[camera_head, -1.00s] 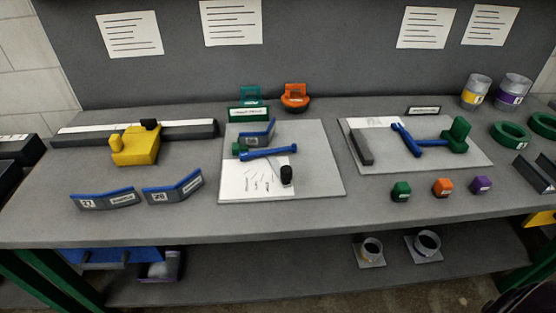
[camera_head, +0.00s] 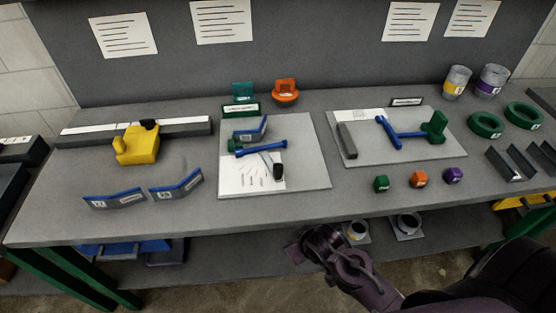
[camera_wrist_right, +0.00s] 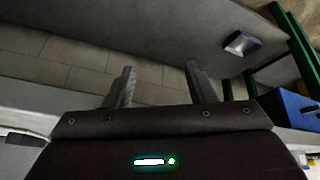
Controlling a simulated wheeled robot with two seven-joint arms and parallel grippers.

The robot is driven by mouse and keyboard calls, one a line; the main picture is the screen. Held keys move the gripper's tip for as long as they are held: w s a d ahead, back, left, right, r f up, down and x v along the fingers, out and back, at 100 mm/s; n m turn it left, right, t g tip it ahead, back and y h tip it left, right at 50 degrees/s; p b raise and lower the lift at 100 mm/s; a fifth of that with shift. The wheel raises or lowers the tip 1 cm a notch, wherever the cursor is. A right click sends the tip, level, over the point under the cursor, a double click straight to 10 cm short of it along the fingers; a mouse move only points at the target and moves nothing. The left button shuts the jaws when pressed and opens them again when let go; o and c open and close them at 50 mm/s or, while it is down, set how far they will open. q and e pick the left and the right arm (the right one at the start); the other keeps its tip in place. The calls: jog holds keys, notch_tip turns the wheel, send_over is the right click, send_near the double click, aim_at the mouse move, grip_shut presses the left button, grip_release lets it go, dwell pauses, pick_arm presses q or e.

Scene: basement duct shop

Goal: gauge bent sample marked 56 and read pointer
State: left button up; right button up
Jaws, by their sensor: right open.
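Two bent samples with blue edges, one at the left (camera_head: 113,200) and one to its right (camera_head: 177,186), stand on the front left of the bench; their numbers are too small to read. A third blue-edged bent piece (camera_head: 251,131) sits on the middle gauge board (camera_head: 305,180), by a blue pointer arm (camera_head: 262,149) over a marked white sheet (camera_head: 240,178). A black knob (camera_head: 278,171) lies at the sheet's edge. My right gripper (camera_wrist_right: 160,88) is open and empty in the wrist view, its fingers apart. In the head view my right arm is in front of the bench's front edge. My left gripper is out of view.
A yellow block (camera_head: 136,148) sits by a long grey rail (camera_head: 185,126). A second board (camera_head: 440,154) holds a blue arm and green block. Small green (camera_head: 381,184), orange (camera_head: 419,179) and purple (camera_head: 453,175) blocks stand before it. Green rings (camera_head: 486,125) are at right.

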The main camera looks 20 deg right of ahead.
aim_at(282, 168)
notch_tip(282, 168, up, 6)
jog(key=w+r+t, duration=0.1)
jog(key=w, duration=0.2)
jog(key=w+d+r+n+t+y+p, duration=0.1)
jog(key=w+t, duration=0.1)
jog(key=w, duration=0.1)
jog(key=w+d+r+t+y, duration=0.1)
jog(key=w+t, duration=0.1)
jog(key=w, duration=0.1)
jog(key=shift+w+d+r+n, duration=0.1)
jog(key=shift+w+r+n, duration=0.1)
jog(key=shift+n, duration=0.2)
jog(key=w+d+r+y, duration=0.1)
jog(key=w+d+r+n+t+y, duration=0.1)
jog(key=w+y, duration=0.1)
jog(key=shift+d+r+p, duration=0.1)
jog(key=shift+d+p, duration=0.25)
jog(key=shift+d, duration=0.05)
jog(key=shift+w+d+r+n+y, duration=0.25)
jog(key=shift+w+r+n+y, duration=0.1)
jog(key=shift+y, duration=0.25)
jog(key=x, duration=0.6)
jog(key=shift+w+r+p, duration=0.1)
jog(key=shift+r+p, duration=0.05)
jog(key=shift+p, duration=0.2)
jog(key=shift+x, duration=0.8)
jog(key=shift+a, duration=0.1)
jog(key=shift+c, duration=0.3)
grip_shut()
